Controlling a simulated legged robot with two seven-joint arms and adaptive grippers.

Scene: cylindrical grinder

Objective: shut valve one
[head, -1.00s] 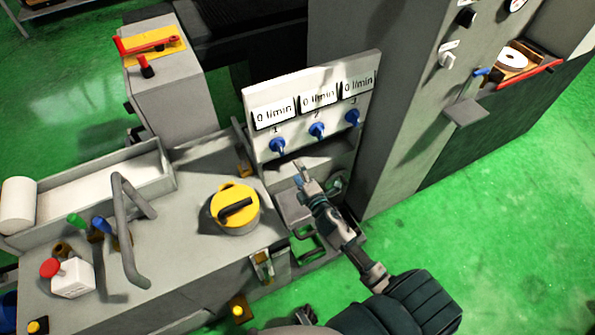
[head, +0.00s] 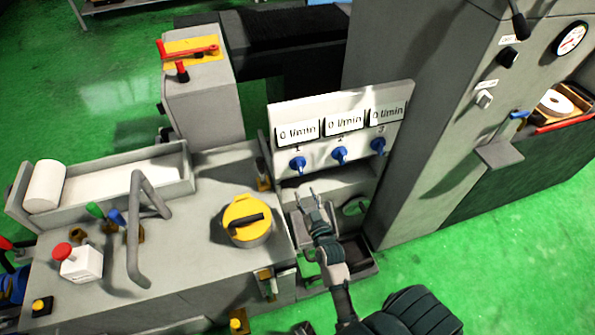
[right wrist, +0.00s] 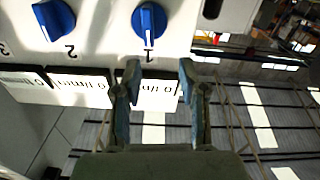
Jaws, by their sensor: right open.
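Valve one (head: 298,163) is the leftmost of the blue knobs on the white panel (head: 345,103), under a display reading 0 l/min. In the right wrist view, valve one (right wrist: 148,20) shows upside down, with its handle roughly vertical in the picture. Valve two (head: 340,155) and valve three (head: 378,146) sit to its right in the head view. My right gripper (head: 306,194) is open and empty, just below valve one in the head view. In the right wrist view its fingertips (right wrist: 160,70) are apart, and valve one lies beyond them, not between them.
A yellow-lidded pot (head: 246,220) stands on the grey machine top left of my right gripper. A bent grey pipe (head: 135,230) rises farther left. A tall grey cabinet (head: 425,120) stands right of the panel. Green floor is open at the right.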

